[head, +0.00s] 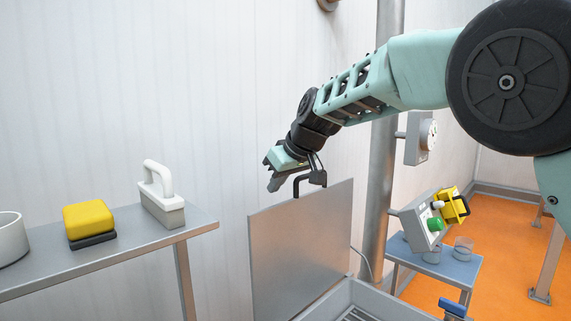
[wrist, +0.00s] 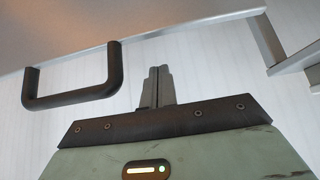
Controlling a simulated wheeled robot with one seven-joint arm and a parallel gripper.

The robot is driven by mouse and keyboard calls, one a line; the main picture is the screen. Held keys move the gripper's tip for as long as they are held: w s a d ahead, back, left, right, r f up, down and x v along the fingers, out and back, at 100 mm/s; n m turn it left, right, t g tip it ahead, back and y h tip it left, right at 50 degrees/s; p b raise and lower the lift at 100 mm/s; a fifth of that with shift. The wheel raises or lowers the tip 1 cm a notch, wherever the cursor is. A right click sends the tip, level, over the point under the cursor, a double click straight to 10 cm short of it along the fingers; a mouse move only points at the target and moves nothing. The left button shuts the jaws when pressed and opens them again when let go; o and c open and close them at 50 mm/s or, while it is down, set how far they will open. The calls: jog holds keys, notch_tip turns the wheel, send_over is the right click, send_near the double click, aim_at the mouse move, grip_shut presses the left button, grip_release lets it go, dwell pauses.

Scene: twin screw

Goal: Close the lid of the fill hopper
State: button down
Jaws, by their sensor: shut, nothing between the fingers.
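The hopper lid (head: 300,250) is a flat grey metal panel standing upright, open, at the back left of the hopper (head: 352,295). A black bar handle (head: 309,184) shows at its top edge. The handle also shows in the wrist view (wrist: 76,97), left of my fingers and apart from them. My gripper (head: 273,184) is shut and empty, above the lid's top edge and left of the handle in the head view.
A grey shelf (head: 120,252) at the left holds a yellow sponge-like block (head: 88,220), a white-handled brush (head: 162,198) and a white container (head: 9,238). A steel column (head: 376,200) and a control box with a green button (head: 422,224) stand right of the lid.

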jog(key=shift+s+d+f+p, duration=0.85)
jog(key=shift+s+f+p, duration=0.05)
jog(key=shift+f, duration=0.05)
jog(key=shift+s+d+f+b, duration=0.1)
jog(key=shift+d+f+b, duration=0.05)
jog(key=shift+b, duration=0.25)
